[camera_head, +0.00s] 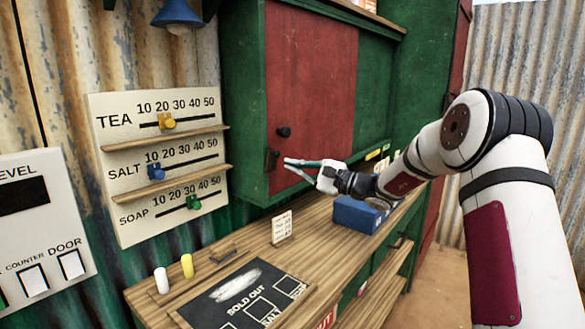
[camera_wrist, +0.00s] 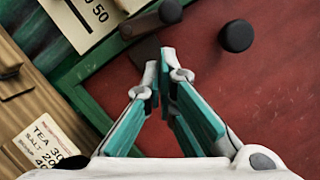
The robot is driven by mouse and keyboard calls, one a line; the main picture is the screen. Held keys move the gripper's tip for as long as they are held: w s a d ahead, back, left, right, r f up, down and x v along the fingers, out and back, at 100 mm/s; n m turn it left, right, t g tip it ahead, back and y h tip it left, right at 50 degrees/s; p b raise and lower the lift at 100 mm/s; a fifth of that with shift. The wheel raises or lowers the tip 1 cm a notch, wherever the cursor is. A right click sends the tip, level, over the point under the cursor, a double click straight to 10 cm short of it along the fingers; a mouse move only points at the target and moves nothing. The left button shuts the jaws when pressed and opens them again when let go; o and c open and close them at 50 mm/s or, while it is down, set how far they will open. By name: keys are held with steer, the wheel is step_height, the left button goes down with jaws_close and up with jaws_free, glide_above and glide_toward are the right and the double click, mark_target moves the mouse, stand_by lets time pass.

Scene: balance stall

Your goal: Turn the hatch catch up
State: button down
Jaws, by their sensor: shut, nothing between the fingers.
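The hatch is a red panel (camera_head: 312,85) in a green frame on the wall cabinet. The hatch catch (camera_head: 272,160) is a small dark piece at the panel's lower left edge. In the wrist view the catch (camera_wrist: 150,22) shows as a dark bar just beyond the fingertips, with a dark plate below it. I cannot tell its exact angle. My gripper (camera_head: 288,164) is shut and empty, with its tips just right of the catch. In the wrist view the tips of my gripper (camera_wrist: 161,58) lie close to the catch; whether they touch it is unclear.
A round dark knob (camera_head: 283,132) sticks out just above the catch. Below are a wooden counter (camera_head: 232,262), a small price card (camera_head: 282,227) and a blue box (camera_head: 357,214). A slider board (camera_head: 115,165) hangs to the left.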

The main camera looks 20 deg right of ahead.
steer(key=w+f+v, duration=0.1)
steer(key=v, duration=0.9)
steer(key=shift+d+f+b, duration=0.3)
steer(key=shift+d, duration=0.3)
